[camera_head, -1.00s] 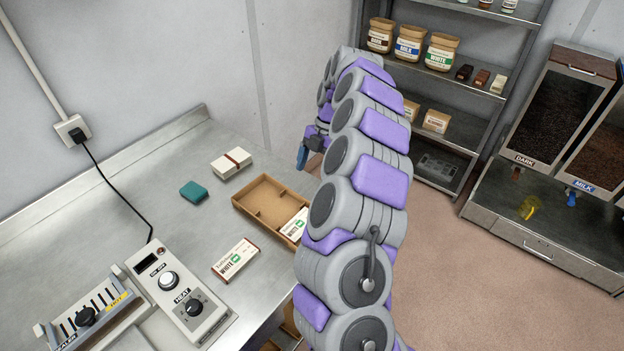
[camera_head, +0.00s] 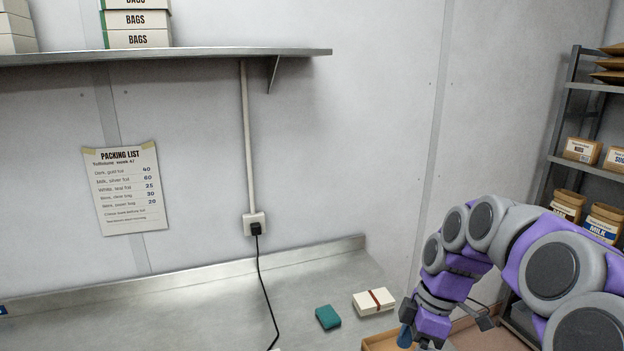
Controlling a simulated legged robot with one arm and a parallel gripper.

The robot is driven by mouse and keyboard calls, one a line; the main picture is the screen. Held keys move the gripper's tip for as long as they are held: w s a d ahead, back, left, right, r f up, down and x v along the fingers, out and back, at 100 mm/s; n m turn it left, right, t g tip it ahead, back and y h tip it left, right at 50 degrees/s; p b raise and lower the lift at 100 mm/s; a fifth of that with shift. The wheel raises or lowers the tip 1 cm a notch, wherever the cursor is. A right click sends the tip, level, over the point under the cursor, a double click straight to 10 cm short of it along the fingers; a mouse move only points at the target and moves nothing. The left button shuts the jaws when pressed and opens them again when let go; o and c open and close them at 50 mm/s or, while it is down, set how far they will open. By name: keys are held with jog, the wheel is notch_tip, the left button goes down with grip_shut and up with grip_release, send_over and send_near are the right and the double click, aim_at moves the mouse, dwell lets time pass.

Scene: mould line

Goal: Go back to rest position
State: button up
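My arm, grey and purple, comes in from the lower right and bends over. My gripper (camera_head: 424,335) hangs at its end near the bottom edge, pointing down, over the right end of the steel bench. A blue tip shows on its left side. The fingertips are partly cut off by the frame, so I cannot tell how far apart they are or whether anything is between them.
On the bench (camera_head: 190,310) lie a teal block (camera_head: 328,317) and a cream box with a brown band (camera_head: 374,301), left of my gripper. A brown tray (camera_head: 382,341) is partly visible below. A wall shelf (camera_head: 170,56) is above; a stocked rack (camera_head: 556,158) stands right.

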jog(key=s+a+f+m+h, duration=0.1)
jog(key=s+a+f+m, duration=0.1)
jog(key=s+m, duration=0.5)
jog(key=s+a+f+m+h, duration=0.1)
jog(key=s+m, duration=0.7)
jog(key=s, duration=1.1)
jog(key=shift+a+f+m+h, duration=0.35)
jog(key=shift+f+h, duration=0.25)
jog(key=shift+f, duration=0.3)
jog(key=shift+o, duration=0.2)
jog(key=shift+s, duration=0.1)
